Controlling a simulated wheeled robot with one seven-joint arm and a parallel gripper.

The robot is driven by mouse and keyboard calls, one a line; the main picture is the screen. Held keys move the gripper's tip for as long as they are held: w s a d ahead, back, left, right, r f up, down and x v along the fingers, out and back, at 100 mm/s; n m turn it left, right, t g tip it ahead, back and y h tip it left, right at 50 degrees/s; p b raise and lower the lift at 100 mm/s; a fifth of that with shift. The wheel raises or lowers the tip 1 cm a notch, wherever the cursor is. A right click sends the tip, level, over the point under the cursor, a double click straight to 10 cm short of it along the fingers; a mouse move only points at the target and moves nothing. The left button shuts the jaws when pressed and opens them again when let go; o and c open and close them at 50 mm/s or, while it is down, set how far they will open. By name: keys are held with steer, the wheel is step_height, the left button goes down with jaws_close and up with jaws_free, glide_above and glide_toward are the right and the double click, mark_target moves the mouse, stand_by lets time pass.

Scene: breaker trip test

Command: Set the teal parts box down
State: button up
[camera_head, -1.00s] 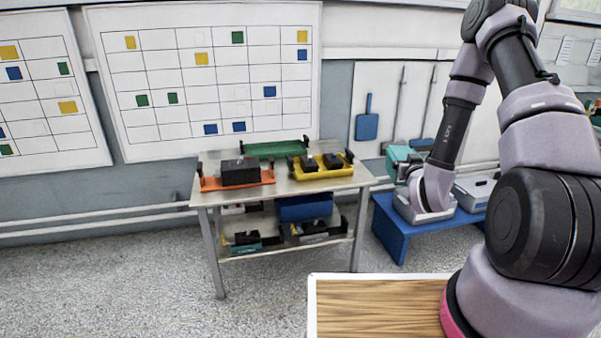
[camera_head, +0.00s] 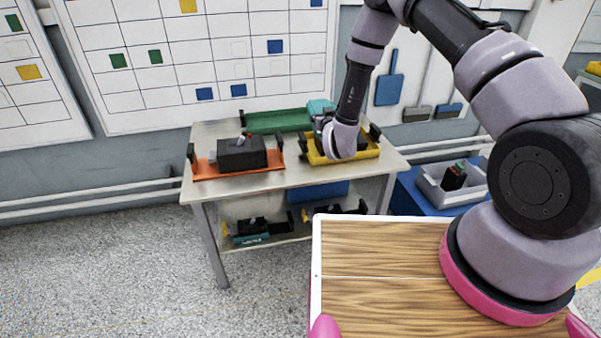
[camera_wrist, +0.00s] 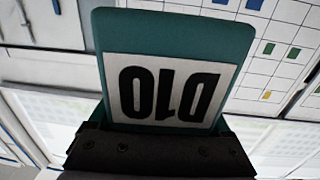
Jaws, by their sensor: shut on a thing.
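The teal parts box (camera_wrist: 178,35) fills the upper middle of the wrist view, with a white D10 label upside down on its near face. My gripper (camera_wrist: 160,145) is shut on it, its dark jaws across the label's edge. In the head view a small part of the teal box (camera_head: 320,106) shows just past my gripper (camera_head: 326,122), over the right part of the work table (camera_head: 290,188). It is beside the right end of the green tray (camera_head: 275,120) and above the yellow tray (camera_head: 367,151). My wrist hides most of the box and its underside, so I cannot tell whether it touches anything.
An orange tray (camera_head: 208,169) with a black device (camera_head: 241,155) stands at the table's left. Black parts and a blue bin (camera_head: 318,191) are on the lower shelf. A grey bin (camera_head: 435,190) with a black block stands on the blue bench (camera_head: 408,203) at right.

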steer(key=a+f+y, duration=0.1)
steer(key=a, duration=0.6)
steer(key=shift+n, duration=0.3)
steer(key=shift+s+a+f, duration=0.1)
steer(key=shift+s+f, duration=0.05)
steer(key=shift+f, duration=4.4)
steer(key=shift+s+f, duration=0.15)
steer(key=shift+f, duration=4.35)
steer(key=shift+f, duration=0.15)
steer(key=o, duration=1.5)
